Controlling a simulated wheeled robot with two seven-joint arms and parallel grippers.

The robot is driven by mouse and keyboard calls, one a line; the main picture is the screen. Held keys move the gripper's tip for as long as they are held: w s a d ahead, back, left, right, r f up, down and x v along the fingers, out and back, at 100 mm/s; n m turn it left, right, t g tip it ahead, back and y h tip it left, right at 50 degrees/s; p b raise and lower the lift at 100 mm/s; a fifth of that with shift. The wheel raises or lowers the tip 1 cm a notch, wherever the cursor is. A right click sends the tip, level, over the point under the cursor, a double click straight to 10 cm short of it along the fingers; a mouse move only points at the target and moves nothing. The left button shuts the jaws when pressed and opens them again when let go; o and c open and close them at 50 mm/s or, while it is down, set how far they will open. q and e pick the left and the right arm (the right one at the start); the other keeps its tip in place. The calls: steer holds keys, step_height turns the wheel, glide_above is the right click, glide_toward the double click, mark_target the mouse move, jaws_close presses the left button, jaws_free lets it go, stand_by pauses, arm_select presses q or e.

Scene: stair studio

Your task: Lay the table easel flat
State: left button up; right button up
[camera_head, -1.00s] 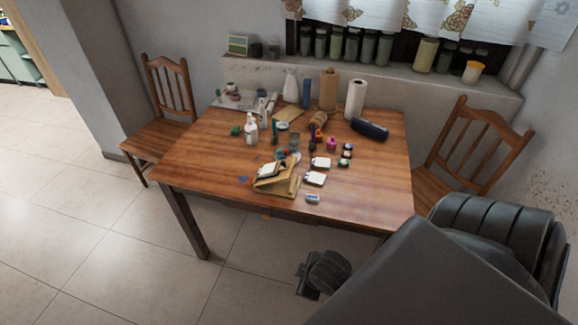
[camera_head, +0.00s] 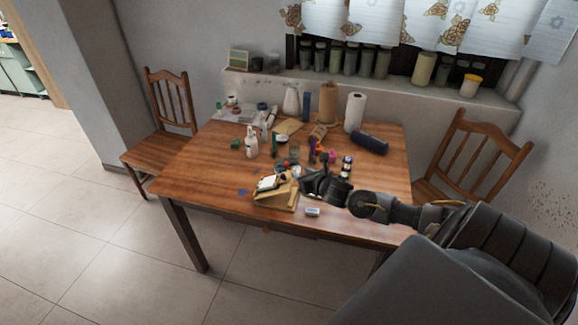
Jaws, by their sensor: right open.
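The table easel (camera_head: 275,198) is a small tan wooden piece near the front edge of the wooden table, with a whitish item resting on its sloped face. It looks tilted up, not flat. My right gripper (camera_head: 308,184) is over the table just right of the easel, with its arm coming in from the right. It is open, and I see nothing held in it. I cannot tell whether it touches the easel. The gripper hides the small white-topped items that lie there. My left gripper is not in view.
A small pale block (camera_head: 312,212) lies on the table (camera_head: 205,170) near its front edge. Bottles, a paper roll (camera_head: 354,112) and a dark blue case (camera_head: 369,143) crowd the back. Chairs stand left (camera_head: 160,145) and right (camera_head: 470,150). The table's left front is mostly clear.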

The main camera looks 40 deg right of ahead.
mark_target(287, 165)
steer(key=p+x, duration=0.1)
steer(key=x, duration=1)
steer(key=shift+d+r, duration=0.15)
steer(key=shift+r, duration=0.05)
jaws_close()
